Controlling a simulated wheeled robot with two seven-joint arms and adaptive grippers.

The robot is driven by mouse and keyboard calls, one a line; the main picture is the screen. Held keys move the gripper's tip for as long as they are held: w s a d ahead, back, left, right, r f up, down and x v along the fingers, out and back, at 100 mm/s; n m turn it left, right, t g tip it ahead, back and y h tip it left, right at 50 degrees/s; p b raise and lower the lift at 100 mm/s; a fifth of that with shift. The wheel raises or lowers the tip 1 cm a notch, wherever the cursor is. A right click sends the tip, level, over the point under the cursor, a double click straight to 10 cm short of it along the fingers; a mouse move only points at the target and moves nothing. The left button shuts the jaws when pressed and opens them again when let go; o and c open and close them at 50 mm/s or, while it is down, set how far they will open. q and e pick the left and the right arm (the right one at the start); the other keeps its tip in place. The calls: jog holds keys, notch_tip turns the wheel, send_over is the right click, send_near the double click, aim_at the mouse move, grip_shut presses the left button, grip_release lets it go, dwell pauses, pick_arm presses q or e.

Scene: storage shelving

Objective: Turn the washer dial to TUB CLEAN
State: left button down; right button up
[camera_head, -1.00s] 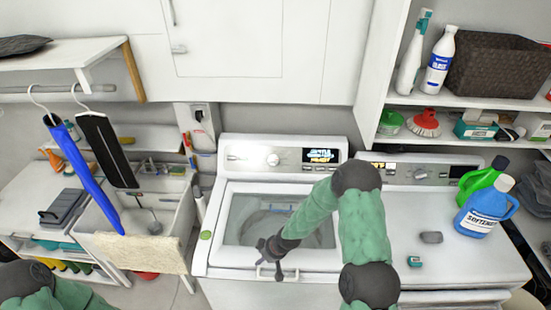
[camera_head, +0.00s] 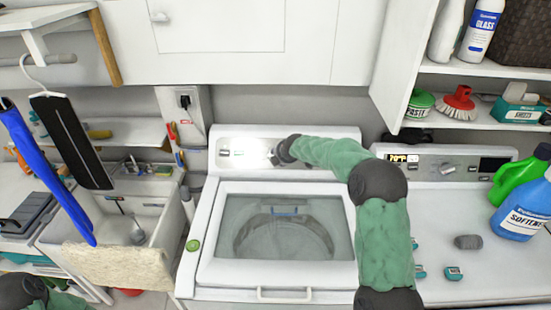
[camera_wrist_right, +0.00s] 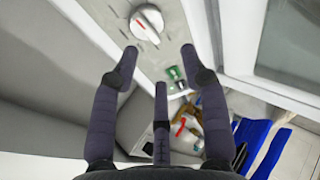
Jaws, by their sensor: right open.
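The washer (camera_head: 208,240) stands in the middle of the head view, its lid closed. Its dial (camera_wrist_right: 147,22) is a white round knob with a red mark, at the top of the right wrist view. Printed labels around it are too small to read. My right gripper (camera_wrist_right: 159,52) is open and empty, its dark fingers spread over the control panel just short of the dial and apart from it. In the head view my right arm reaches across the panel (camera_head: 232,140) and hides the washer's display and most of the dial. My left gripper is out of view.
A second machine (camera_head: 445,240) stands at the right, with a blue softener bottle (camera_head: 522,212) and small items on top. A shelf (camera_head: 480,122) overhangs it. A utility sink (camera_head: 135,210) stands at the left. White cabinets (camera_head: 230,40) hang above.

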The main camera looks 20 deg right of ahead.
jog(key=shift+w+d+f, duration=0.5)
jog(key=shift+w+f, duration=0.45)
jog(key=shift+w, duration=0.55)
jog(key=shift+w+d+f, duration=0.45)
jog(key=shift+w+f, duration=0.55)
jog(key=shift+w, duration=0.5)
jog(key=shift+w+d+f, duration=0.5)
jog(key=shift+w+f, duration=0.45)
jog(key=shift+w, duration=0.55)
jog(key=shift+c, duration=0.3)
grip_shut()
